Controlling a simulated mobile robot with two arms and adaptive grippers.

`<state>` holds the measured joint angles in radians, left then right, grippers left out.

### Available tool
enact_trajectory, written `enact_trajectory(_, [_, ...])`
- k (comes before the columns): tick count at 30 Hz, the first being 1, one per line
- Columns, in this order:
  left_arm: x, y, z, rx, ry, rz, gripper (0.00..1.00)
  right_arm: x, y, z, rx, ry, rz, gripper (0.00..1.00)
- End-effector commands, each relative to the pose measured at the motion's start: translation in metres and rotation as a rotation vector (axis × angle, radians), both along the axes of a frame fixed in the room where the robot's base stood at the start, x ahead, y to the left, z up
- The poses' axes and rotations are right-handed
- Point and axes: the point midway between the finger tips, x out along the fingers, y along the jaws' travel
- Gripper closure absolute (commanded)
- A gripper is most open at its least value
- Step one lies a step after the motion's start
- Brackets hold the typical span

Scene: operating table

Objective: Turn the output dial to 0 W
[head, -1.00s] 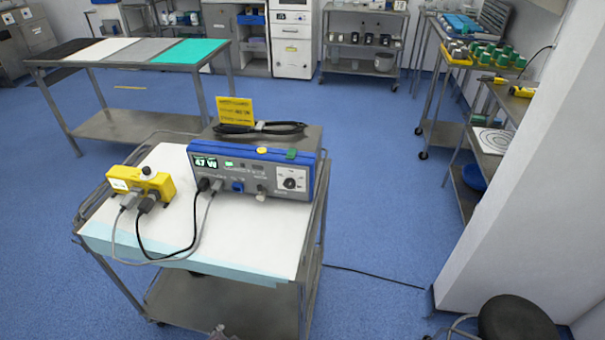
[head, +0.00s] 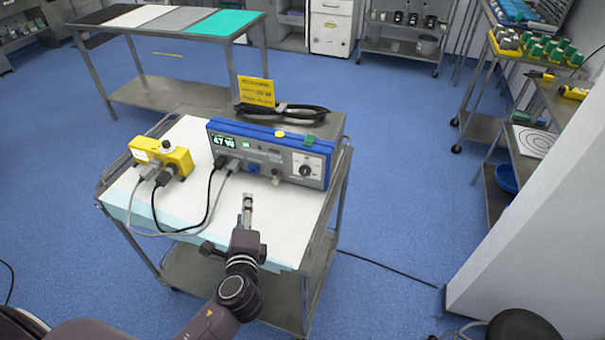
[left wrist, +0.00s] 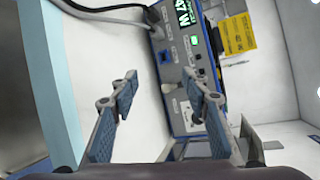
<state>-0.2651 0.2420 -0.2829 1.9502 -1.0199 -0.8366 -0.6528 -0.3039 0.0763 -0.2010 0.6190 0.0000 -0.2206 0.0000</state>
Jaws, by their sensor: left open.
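The blue and grey generator (head: 262,163) stands at the back of the cart, its display (head: 223,140) reading 47 W. The output dial (head: 306,170) is a dark knob on a white plate at the right end of its front panel. My left gripper (head: 247,203) is over the cart top in front of the generator, apart from the dial and to its lower left. In the left wrist view my left gripper (left wrist: 160,92) is open and empty, with the generator front (left wrist: 178,75) beyond it. One finger covers part of the panel there, and I cannot make out the dial clearly. My right gripper is not in view.
A yellow box (head: 160,158) with grey and black plugs stands left of the generator. Cables loop across the white cart top (head: 185,205). A white wall (head: 540,240) stands to the right.

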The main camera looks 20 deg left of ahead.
Motion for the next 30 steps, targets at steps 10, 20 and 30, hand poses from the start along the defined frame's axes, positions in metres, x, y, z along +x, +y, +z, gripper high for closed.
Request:
enact_trajectory(10, [0.078,-0.080,0.016,0.948,-0.016,-0.472,0.57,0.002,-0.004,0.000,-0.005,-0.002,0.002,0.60])
enact_trajectory(20, [0.099,-0.099,0.008,1.140,-0.008,-0.562,0.57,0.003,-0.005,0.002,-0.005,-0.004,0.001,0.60])
enact_trajectory(30, [0.147,-0.100,0.008,1.135,-0.009,-0.559,0.57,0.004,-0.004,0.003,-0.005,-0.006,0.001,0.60])
